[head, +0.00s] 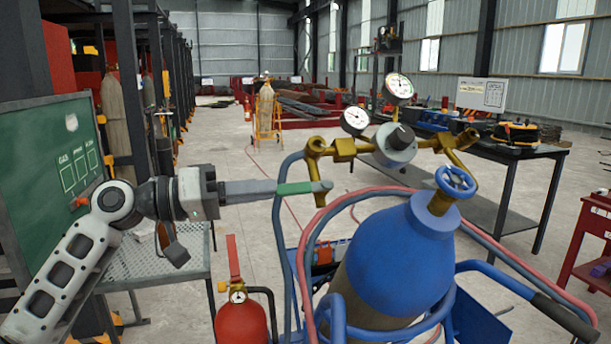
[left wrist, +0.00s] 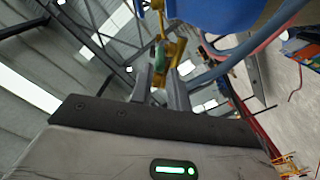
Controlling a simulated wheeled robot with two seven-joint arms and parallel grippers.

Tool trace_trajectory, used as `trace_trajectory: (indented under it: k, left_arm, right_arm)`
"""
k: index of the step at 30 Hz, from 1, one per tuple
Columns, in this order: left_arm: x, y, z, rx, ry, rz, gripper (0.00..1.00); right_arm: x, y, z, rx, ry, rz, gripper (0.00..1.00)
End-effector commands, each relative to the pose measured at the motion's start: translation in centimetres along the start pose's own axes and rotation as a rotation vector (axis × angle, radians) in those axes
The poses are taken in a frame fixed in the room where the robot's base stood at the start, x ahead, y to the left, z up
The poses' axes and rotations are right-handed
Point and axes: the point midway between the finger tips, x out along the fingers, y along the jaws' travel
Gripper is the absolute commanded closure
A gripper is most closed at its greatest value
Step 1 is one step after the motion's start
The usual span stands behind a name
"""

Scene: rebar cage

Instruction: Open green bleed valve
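The green bleed valve handle (head: 296,188) is a short lever by the left end of the brass manifold (head: 344,150), above the blue gas cylinder (head: 398,262). My left gripper (head: 272,190) reaches in from the left, its grey fingers level with the handle and overlapping it in the picture. In the left wrist view, the fingers (left wrist: 159,78) stand apart with a gap between them. The green handle (left wrist: 160,55) shows at or just beyond the fingertips, in line with the gap. I cannot tell whether they touch it. My right gripper is out of view.
Two gauges (head: 399,86) top the manifold, and a blue handwheel (head: 456,182) sits on the cylinder. Red and blue hoses curve around the cart. A red extinguisher (head: 241,320) stands below my left gripper. A green board (head: 58,165) is at left, a dark table (head: 485,150) at right.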

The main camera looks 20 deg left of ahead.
Motion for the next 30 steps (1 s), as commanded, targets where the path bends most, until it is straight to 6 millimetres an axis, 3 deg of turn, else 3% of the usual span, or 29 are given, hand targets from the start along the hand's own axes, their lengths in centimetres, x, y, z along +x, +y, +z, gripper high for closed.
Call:
trace_trajectory:
  k: [6, 12, 24, 27, 30]
  left_arm:
    - [4.6, 0.2, -0.3, -0.002, 0.001, 0.003, 0.83]
    - [7.1, 0.1, -0.1, -0.003, 0.001, 0.001, 0.83]
    - [7.8, -0.1, 0.0, -0.001, 0.001, -0.001, 0.83]
    - [7.8, -0.1, 0.0, -0.001, 0.001, -0.001, 1.00]
    - [7.8, -0.1, 0.0, -0.001, 0.001, -0.001, 1.00]
  right_arm:
    - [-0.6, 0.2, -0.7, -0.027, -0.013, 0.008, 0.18]
    - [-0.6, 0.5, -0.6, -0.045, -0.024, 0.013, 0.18]
    - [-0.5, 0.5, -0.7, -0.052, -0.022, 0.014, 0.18]
    - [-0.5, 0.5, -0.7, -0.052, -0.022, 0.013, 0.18]
    - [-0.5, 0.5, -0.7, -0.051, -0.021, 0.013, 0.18]
